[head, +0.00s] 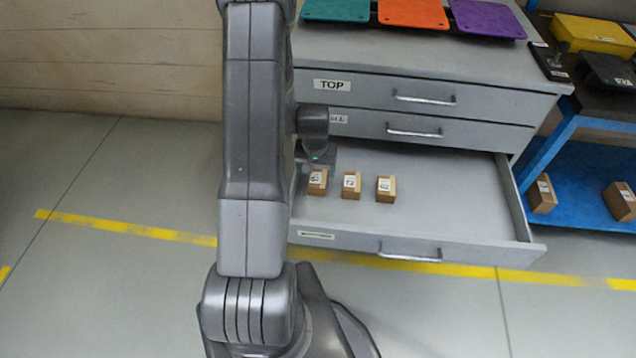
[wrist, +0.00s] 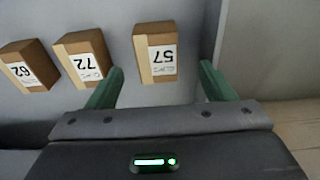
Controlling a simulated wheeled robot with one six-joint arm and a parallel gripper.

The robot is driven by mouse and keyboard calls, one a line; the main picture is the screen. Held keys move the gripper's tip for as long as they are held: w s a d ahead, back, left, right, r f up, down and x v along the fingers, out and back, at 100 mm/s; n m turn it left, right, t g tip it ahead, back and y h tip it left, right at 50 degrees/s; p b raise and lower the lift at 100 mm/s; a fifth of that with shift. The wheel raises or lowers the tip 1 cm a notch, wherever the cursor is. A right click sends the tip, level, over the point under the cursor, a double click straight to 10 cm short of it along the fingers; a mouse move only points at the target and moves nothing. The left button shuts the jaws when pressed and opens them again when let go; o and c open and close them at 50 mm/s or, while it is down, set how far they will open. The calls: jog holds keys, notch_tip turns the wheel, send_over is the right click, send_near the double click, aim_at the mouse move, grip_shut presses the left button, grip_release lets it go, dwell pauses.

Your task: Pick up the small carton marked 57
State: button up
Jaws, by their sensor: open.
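The small carton marked 57 is a brown box with a white label. In the wrist view the carton marked 57 (wrist: 155,52) stands just beyond and between the two green fingers of my gripper (wrist: 161,67), its label upside down. In the head view it is the leftmost of three cartons in the open bottom drawer (head: 317,184). My gripper (head: 318,160) is open and empty, close above and behind that carton, partly hidden by my arm. How far the fingertips are from the carton is hard to tell.
Cartons marked 72 (wrist: 83,58) and 62 (wrist: 28,66) stand beside it in the drawer (head: 455,240). The drawer's right part is bare. Two closed drawers, the upper labelled TOP (head: 332,85), are above. A blue shelf (head: 580,205) with more cartons stands at the right.

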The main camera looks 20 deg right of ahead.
aim_at(318, 178)
jog(key=shift+w+d+f, duration=0.1)
jog(key=shift+d+f, duration=0.05)
jog(key=shift+f, duration=0.9)
jog(key=shift+w+d+f, duration=0.15)
jog(key=shift+f, duration=0.9)
jog(key=shift+w+d+f, duration=0.1)
jog(key=shift+d+f, duration=0.05)
jog(key=shift+f, duration=0.9)
jog(key=c, duration=1.1)
jog(key=shift+c, duration=0.2)
jog(key=shift+r, duration=0.15)
